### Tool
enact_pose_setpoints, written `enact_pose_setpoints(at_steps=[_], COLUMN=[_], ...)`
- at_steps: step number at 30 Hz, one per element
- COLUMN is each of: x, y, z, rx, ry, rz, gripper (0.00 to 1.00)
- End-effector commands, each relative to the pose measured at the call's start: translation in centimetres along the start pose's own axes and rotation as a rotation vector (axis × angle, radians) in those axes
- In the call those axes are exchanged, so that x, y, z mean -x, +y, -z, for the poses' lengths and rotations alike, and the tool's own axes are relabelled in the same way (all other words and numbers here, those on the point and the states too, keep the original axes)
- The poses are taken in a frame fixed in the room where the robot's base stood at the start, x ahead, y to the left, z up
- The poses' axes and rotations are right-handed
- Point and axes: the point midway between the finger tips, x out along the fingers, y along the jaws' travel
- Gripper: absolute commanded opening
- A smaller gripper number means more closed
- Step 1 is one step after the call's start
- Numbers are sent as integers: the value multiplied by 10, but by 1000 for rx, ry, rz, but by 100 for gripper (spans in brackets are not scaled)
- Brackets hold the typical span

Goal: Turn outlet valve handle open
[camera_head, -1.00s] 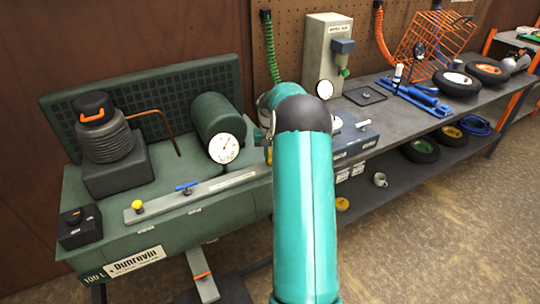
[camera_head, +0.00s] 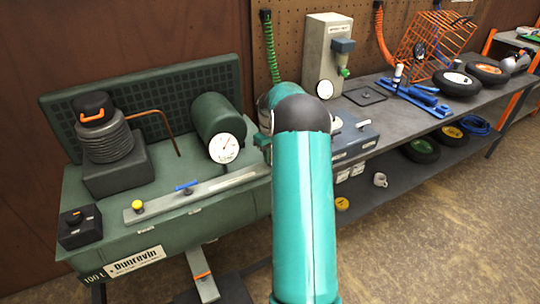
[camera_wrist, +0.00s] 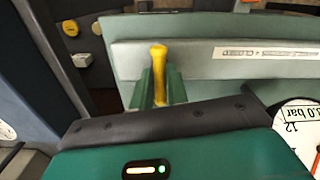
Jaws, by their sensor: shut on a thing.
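The yellow valve handle (camera_wrist: 158,62) stands up between the two green fingers of my gripper (camera_wrist: 160,86) in the wrist view. The fingers are shut on it. The handle is in front of a pale grey strip (camera_wrist: 200,58) with a printed label (camera_wrist: 262,53), whose wording is only partly legible. In the head view my teal arm hides the handle and most of the gripper, at the right end of the green compressor (camera_head: 140,235).
A round pressure gauge (camera_head: 223,148) faces out beside the green cylinder (camera_head: 214,116). A blue lever (camera_head: 186,186) and yellow knob (camera_head: 138,206) sit on the compressor's strip. A workbench (camera_head: 400,112) with tools and wheels extends right. Floor at the right front is clear.

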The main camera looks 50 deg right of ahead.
Motion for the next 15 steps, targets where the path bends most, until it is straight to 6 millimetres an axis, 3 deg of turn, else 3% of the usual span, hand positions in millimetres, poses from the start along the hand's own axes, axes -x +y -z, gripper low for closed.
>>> enact_pose_setpoints(at_steps=[12,13,15], x=[0,0,0], y=[0,0,0], z=[0,0,0], rx=[9,9,8], ry=[0,0,0], rz=[-1,-1,-1], gripper=[0,20,34])
